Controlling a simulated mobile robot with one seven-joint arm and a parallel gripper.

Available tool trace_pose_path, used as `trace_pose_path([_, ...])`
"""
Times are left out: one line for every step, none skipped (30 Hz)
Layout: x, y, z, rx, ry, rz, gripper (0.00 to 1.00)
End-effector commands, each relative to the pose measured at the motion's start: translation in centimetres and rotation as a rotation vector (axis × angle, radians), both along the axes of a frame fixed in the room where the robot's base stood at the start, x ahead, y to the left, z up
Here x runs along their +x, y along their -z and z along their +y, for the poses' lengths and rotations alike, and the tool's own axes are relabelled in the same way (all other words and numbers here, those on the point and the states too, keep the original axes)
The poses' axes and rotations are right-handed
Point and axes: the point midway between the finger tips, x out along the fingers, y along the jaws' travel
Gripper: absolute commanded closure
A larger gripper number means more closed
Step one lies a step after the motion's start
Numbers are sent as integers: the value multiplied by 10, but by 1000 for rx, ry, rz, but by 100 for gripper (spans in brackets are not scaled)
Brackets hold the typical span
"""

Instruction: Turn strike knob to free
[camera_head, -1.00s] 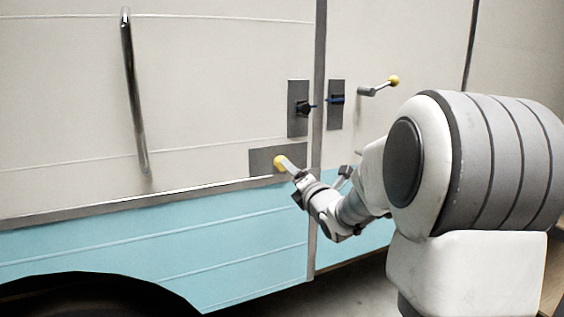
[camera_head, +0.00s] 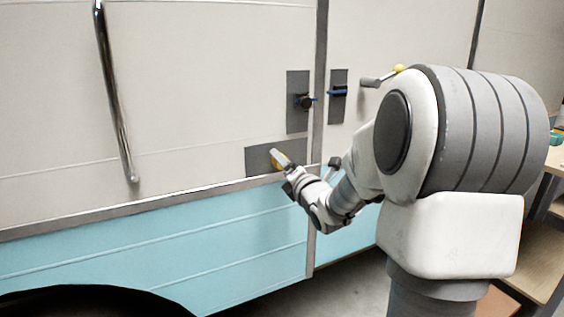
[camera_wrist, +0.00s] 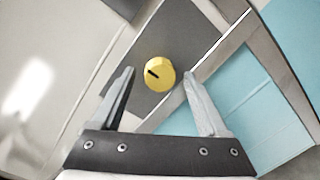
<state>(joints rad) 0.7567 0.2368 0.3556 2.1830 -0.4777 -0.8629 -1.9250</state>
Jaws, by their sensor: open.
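The yellow round knob (camera_wrist: 159,73) with a dark pointer mark sits on a grey plate (camera_wrist: 182,35) in the wrist view. I take it to be the strike knob; no label is readable. My gripper (camera_wrist: 158,82) is open, with one finger on each side of the knob, and a gap shows on both sides. In the head view my gripper (camera_head: 279,159) is at the grey plate low on the camper wall, largely covering the yellow knob (camera_head: 276,163).
Above are two dark plates with a black knob (camera_head: 304,102) and a blue-edged latch part (camera_head: 338,91). A yellow-tipped lever (camera_head: 398,69) is at right. A long metal grab handle (camera_head: 115,95) is at left. A wooden table (camera_head: 535,235) stands at right.

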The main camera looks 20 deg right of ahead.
Motion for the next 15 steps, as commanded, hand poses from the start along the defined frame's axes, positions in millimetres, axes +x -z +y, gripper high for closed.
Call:
trace_pose_path([0,0,0,0,1,1,22])
trace_pose_path([0,0,0,0,0,0,22])
trace_pose_path([0,0,0,0,0,0,22])
trace_pose_path([0,0,0,0,0,0,22])
trace_pose_path([0,0,0,0,0,0,22])
trace_pose_path([0,0,0,1,0,0,22])
trace_pose_path([0,0,0,1,0,0,22])
trace_pose_path([0,0,0,1,0,0,22])
trace_pose_path([0,0,0,1,0,0,22])
trace_pose_path([0,0,0,1,0,0,22])
trace_pose_path([0,0,0,1,0,0,24])
trace_pose_path([0,0,0,1,0,0,31])
trace_pose_path([0,0,0,1,0,0,37])
trace_pose_path([0,0,0,1,0,0,42])
trace_pose_path([0,0,0,1,0,0,50])
